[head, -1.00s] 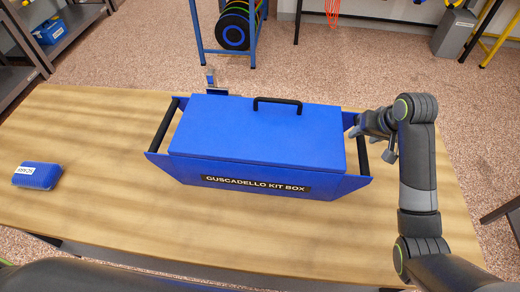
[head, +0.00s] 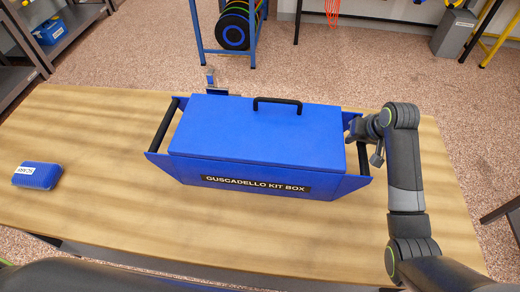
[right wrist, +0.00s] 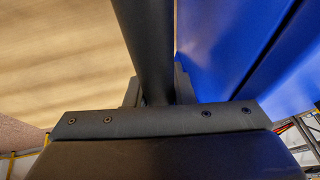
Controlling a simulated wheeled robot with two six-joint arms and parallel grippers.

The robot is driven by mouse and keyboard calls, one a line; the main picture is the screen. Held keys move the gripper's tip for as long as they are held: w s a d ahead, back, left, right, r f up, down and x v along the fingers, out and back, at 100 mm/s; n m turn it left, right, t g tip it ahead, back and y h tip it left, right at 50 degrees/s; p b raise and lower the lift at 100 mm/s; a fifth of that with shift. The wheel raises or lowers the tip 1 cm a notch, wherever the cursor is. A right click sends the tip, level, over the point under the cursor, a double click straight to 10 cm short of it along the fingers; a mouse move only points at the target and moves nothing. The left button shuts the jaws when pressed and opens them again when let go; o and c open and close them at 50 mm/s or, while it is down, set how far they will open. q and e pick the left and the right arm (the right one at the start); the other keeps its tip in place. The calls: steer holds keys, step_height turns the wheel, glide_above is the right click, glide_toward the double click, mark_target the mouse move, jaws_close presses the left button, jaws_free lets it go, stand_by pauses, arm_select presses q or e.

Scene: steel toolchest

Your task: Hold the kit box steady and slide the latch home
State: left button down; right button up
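The blue kit box (head: 255,130) stands on the wooden table with its lid down. It has a black lid handle (head: 277,101) and a dark bar handle at each end, left (head: 164,125) and right (head: 363,155). A small grey and blue upright piece (head: 210,77) shows behind the box's back left edge; it may be the latch, but its position is unclear. My right gripper (head: 355,128) is at the right handle. In the right wrist view the bar (right wrist: 148,45) runs between both fingers, which look closed against it. My left gripper is out of view.
A small blue labelled box (head: 38,176) lies at the table's left end. The wooden table top (head: 100,130) is clear between it and the kit box, and in front. A blue rack (head: 222,45) stands on the floor behind the table.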

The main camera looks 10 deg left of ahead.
jaws_close()
steer(key=shift+w+a+r, duration=0.1)
steer(key=shift+a+r, duration=0.05)
steer(key=shift+r, duration=0.15)
steer(key=shift+f, duration=0.1)
steer(key=shift+f, duration=0.4)
